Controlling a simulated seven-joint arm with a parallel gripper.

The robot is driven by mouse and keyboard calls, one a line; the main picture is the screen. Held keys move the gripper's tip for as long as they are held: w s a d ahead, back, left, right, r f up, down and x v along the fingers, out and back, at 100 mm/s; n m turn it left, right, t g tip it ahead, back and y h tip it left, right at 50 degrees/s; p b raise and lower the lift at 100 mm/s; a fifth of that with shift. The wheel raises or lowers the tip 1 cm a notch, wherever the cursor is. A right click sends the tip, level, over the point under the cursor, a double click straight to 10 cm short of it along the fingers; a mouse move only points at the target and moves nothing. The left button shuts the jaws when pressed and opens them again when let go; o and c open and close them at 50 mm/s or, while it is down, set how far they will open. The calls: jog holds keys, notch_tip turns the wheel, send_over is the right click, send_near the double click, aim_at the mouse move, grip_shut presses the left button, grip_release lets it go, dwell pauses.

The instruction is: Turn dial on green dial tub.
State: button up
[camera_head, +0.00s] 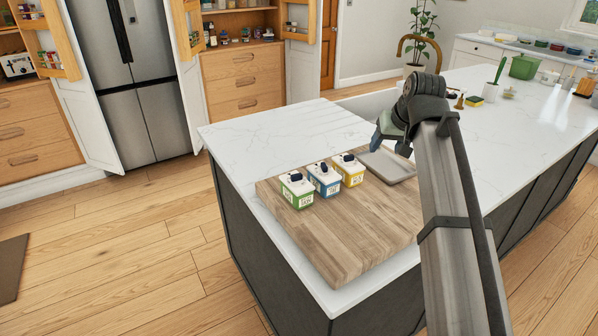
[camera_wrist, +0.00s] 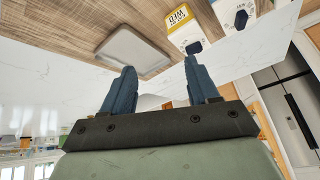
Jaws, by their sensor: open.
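Three small tubs with white lids and dark dials stand in a row on a wooden board on the island. The green dial tub (camera_head: 297,190) is the leftmost, nearest the board's left edge. The blue tub (camera_head: 324,179) is in the middle and the yellow tub (camera_head: 348,169) is on the right. My gripper (camera_head: 381,134) is raised beyond and to the right of the tubs, apart from them. In the wrist view its two blue fingers (camera_wrist: 156,88) are spread with nothing between them. The yellow tub (camera_wrist: 182,27) and part of the blue tub (camera_wrist: 234,14) show there; the green tub does not.
A grey tray (camera_head: 388,165) lies on the wooden board (camera_head: 345,233) right of the yellow tub. The front of the board and the white countertop (camera_head: 262,142) behind the tubs are clear. A sink and brass tap (camera_head: 420,46) lie farther back.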

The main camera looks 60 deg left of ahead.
aim_at(297, 175)
jog(key=s+a+r+n+g+h, duration=0.1)
jog(key=s+a+r+n, duration=0.15)
jog(key=s, duration=0.75)
jog(key=s+a+r+n+g, duration=0.15)
jog(key=s+a, duration=0.25)
jog(key=s, duration=0.6)
jog(key=shift+n+t, duration=0.3)
jog(key=shift+t, duration=0.25)
jog(key=x, duration=1.2)
jog(key=shift+a+f, duration=0.1)
jog(key=shift+f, duration=0.3)
jog(key=shift+s, duration=0.1)
jog(key=c, duration=1.1)
